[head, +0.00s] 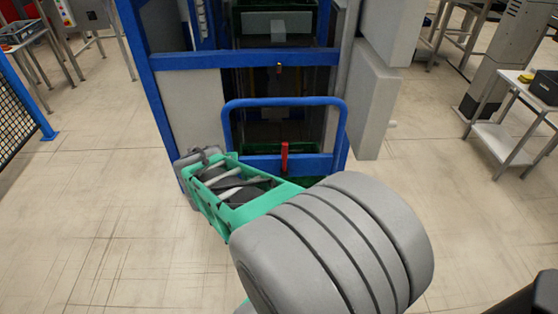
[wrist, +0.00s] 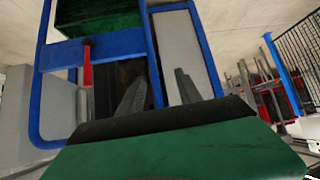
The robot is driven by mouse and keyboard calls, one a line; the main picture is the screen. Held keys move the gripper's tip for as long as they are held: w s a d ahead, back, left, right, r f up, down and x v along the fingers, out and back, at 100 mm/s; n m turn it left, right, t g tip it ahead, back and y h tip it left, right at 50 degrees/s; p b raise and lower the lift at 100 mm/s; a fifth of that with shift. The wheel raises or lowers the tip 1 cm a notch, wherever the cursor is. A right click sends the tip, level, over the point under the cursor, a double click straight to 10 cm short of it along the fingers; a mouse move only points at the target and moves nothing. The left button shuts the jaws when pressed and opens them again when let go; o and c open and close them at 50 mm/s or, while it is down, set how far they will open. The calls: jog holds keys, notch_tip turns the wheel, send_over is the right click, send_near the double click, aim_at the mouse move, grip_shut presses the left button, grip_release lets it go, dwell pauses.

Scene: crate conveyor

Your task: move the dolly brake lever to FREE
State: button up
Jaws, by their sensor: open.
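The red brake lever (head: 284,158) stands roughly upright at the lower blue bar of the dolly (head: 226,125), inside its tall blue handle frame. In the wrist view the lever (wrist: 87,78) is at the left, with a dark top end. No FREE marking is readable. My gripper (head: 203,157) is left of the lever in the head view, apart from it, at the end of my grey and green arm. In the wrist view my gripper's two dark fingers (wrist: 158,84) are spread, with nothing seen between them, right of the lever.
A blue-framed machine (head: 245,60) with grey panels stands behind the dolly. A green crate (wrist: 98,16) shows at the top of the wrist view. A grey cart (head: 495,145) stands at the right and a black mesh fence (head: 18,105) at the left. Floor at both sides is clear.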

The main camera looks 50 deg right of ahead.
aim_at(286, 142)
jog(key=s+d+f+m+h+b, duration=0.1)
jog(key=s+d+f+h+b, duration=0.1)
jog(key=d, duration=0.4)
jog(key=s+d+f+m+t+h+b, duration=0.1)
jog(key=s+d+f+h+b, duration=0.1)
jog(key=d+f+h+b, duration=0.2)
jog(key=s+d+f+m+h+b, duration=0.2)
jog(key=d+f+h+b, duration=0.1)
jog(key=d, duration=0.7)
jog(key=shift+s+d+f+b, duration=0.2)
jog(key=shift+f+b, duration=0.45)
jog(key=shift+b, duration=0.55)
jog(key=shift+w+d+r, duration=0.1)
jog(key=shift+d+r, duration=0.15)
jog(key=shift+d, duration=0.05)
jog(key=x, duration=0.7)
jog(key=shift+w+d+r+p, duration=0.1)
jog(key=shift+w+r+p, duration=0.1)
jog(key=shift+p, duration=0.15)
jog(key=shift+c, duration=0.3)
grip_shut()
jog(key=shift+t, duration=0.3)
